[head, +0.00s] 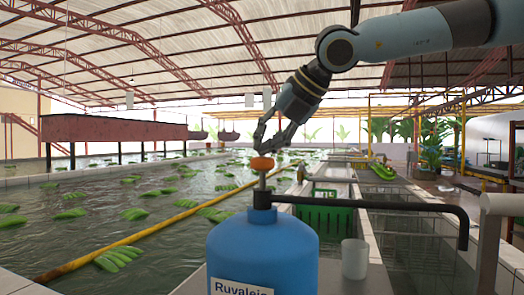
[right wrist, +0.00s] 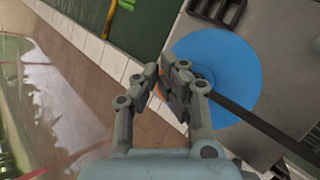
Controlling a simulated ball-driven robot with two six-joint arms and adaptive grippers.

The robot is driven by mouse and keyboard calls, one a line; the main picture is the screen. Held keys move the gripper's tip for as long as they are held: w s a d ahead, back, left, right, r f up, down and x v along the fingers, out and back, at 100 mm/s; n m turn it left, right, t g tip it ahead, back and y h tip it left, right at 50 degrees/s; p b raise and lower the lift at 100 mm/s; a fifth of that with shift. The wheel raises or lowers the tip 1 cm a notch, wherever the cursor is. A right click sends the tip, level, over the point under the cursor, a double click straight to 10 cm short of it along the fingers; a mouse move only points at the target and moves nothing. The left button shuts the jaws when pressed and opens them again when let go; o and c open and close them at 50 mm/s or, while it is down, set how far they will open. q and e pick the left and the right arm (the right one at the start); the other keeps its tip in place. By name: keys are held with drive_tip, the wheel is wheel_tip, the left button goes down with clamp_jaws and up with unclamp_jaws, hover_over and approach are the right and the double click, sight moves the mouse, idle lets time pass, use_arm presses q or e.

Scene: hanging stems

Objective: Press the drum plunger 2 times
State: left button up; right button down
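The blue drum (head: 262,250) stands upright at the front centre of the head view, its label partly cut off by the lower edge. Its orange plunger knob (head: 262,163) sits on a pale stem that shows above the black collar. A black spout (head: 390,204) runs from the collar to the right and bends down. My left gripper is in neither view.
A translucent cup (head: 354,259) stands right of the drum. A green crate (head: 318,220) is behind it. Water with floating green banana bunches (head: 120,256) fills the left, crossed by a yellow pole (head: 150,232). A pale post (head: 490,240) stands at the right edge.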

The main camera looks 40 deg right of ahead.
drive_tip(key=shift+r, duration=0.6)
wheel_tip(320, 180, up, 6)
drive_tip(key=p, duration=0.3)
idle(0.9)
